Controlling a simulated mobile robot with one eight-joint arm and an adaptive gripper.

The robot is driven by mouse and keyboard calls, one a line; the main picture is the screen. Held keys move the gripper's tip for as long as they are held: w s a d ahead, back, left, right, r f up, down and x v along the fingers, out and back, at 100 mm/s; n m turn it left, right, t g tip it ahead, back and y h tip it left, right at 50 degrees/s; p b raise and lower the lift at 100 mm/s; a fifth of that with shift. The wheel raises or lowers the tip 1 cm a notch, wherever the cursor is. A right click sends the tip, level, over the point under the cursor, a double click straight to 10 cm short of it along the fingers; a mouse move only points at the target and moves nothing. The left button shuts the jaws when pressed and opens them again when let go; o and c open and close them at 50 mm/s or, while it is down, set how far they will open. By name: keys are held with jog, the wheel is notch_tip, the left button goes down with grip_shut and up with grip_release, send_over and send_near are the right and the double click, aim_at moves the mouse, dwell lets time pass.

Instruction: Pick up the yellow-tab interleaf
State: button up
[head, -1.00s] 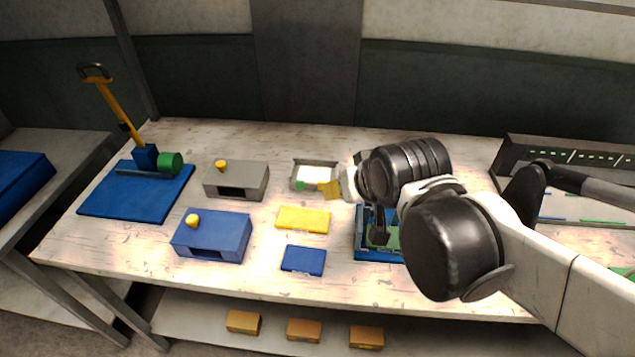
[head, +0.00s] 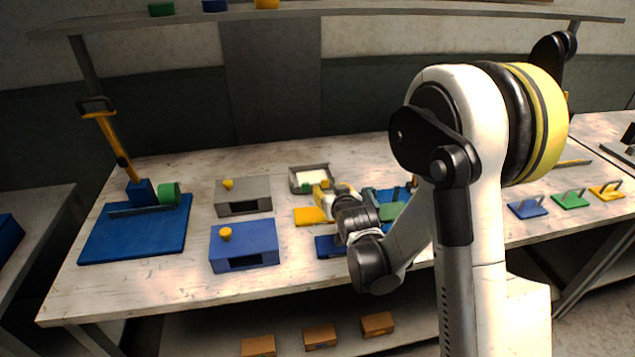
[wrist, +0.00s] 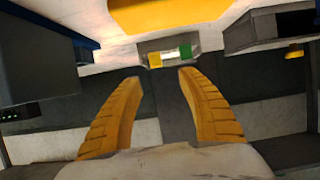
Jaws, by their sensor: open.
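The small grey tray (head: 297,181) stands at the back middle of the bench with pale sheets in it. A green tab (head: 307,185) and a yellow tab (head: 325,184) show at its front side. In the wrist view the yellow tab (wrist: 155,60) and green tab (wrist: 185,52) sit side by side on the tray (wrist: 150,45), beyond my fingertips. My gripper (wrist: 160,74) is open, with nothing between its yellow fingers. In the head view my gripper (head: 326,192) is at the tray's front right, partly hidden by my wrist. Contact with the tab cannot be told.
A yellow block (head: 308,216) lies just in front of the tray, and a blue block (head: 330,246) nearer. Grey (head: 243,194) and blue (head: 245,245) housings stand left. A blue fixture (head: 385,194) is close on the right. Bare bench lies behind the tray.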

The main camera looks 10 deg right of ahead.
aim_at(326, 183)
jog(key=b+x, duration=0.1)
jog(key=x, duration=0.4)
jog(key=shift+d+f, duration=0.1)
jog(key=x, duration=0.1)
jog(key=b+x, duration=0.1)
jog(key=x, duration=0.1)
jog(key=b+x, duration=0.1)
jog(key=shift+d+f, duration=0.3)
jog(key=shift+f, duration=0.1)
jog(key=shift+w, duration=0.35)
jog(key=c, duration=1)
